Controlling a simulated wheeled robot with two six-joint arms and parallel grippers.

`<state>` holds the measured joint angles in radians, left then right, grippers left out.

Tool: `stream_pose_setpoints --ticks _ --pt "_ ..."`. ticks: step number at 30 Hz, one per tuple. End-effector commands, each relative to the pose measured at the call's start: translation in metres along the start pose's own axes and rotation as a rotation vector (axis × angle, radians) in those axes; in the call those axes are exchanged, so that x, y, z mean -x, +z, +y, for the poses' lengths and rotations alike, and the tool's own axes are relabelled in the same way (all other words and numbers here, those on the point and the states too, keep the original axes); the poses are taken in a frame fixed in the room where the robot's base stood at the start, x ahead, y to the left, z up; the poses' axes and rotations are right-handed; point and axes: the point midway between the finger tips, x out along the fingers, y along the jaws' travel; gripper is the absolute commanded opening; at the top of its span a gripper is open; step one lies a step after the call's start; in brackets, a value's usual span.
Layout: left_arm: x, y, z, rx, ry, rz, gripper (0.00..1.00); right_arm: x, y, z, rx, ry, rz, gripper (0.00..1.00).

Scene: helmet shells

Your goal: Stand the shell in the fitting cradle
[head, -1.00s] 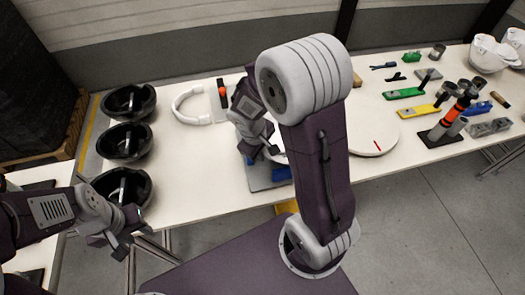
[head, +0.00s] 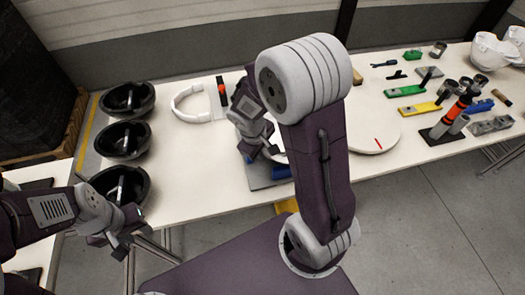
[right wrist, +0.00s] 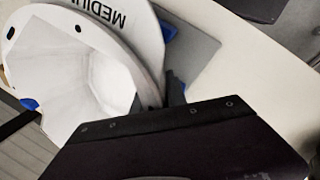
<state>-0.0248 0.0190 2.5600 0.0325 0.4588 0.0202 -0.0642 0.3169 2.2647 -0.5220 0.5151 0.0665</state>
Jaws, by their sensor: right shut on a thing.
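The white shell (right wrist: 82,85) shows its hollow inside in the right wrist view, tilted on its side with its opening towards the camera. A white panel lettered MEDIUM (right wrist: 120,22) stands right behind it. The fitting cradle shows as a grey base plate (head: 258,178) with blue parts. My right gripper (head: 268,150) is low over this plate, shut on the shell's edge; its dark fingers (right wrist: 172,92) are partly hidden. In the head view my right arm hides most of the shell. My left gripper (head: 122,238) hangs by the table's front left edge; its jaws are unclear.
Several black shells (head: 125,140) line the table's left end. A white headband (head: 182,110) and an orange-black tool (head: 222,90) lie behind the cradle. A round white disc (head: 375,138) lies right of my arm. Coloured tools and a dark-based rack (head: 445,135) fill the right side.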

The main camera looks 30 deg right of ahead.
Motion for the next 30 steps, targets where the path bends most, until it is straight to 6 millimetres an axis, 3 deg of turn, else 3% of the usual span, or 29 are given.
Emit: stream_pose_setpoints --ticks 10,11,12,14,23,26,30 --pt "-0.007 0.001 0.0 0.0 0.0 0.0 0.36 -0.007 0.0 -0.002 0.0 0.001 0.001 0.0" --pt "-0.007 0.001 0.0 0.0 0.0 0.0 0.36 -0.007 0.0 -0.002 0.0 0.001 0.001 0.2" --pt "-0.006 0.001 0.0 0.0 0.0 0.0 0.36 -0.006 0.0 -0.002 0.0 0.001 0.001 0.31" --pt "-0.006 0.001 0.0 0.0 0.0 0.0 0.36 -0.006 0.0 -0.002 0.0 0.001 0.001 0.43" --pt "-0.006 0.001 0.0 0.0 0.0 0.0 0.36 -0.005 0.0 -0.002 0.0 0.0 0.0 0.43" --pt "-0.001 0.0 0.0 0.0 0.0 0.0 0.36 0.009 -0.001 -0.001 0.001 0.002 0.004 0.43" --pt "0.008 -0.001 0.0 0.0 0.0 0.0 0.36 0.042 -0.001 -0.001 0.0 0.002 0.006 0.43"
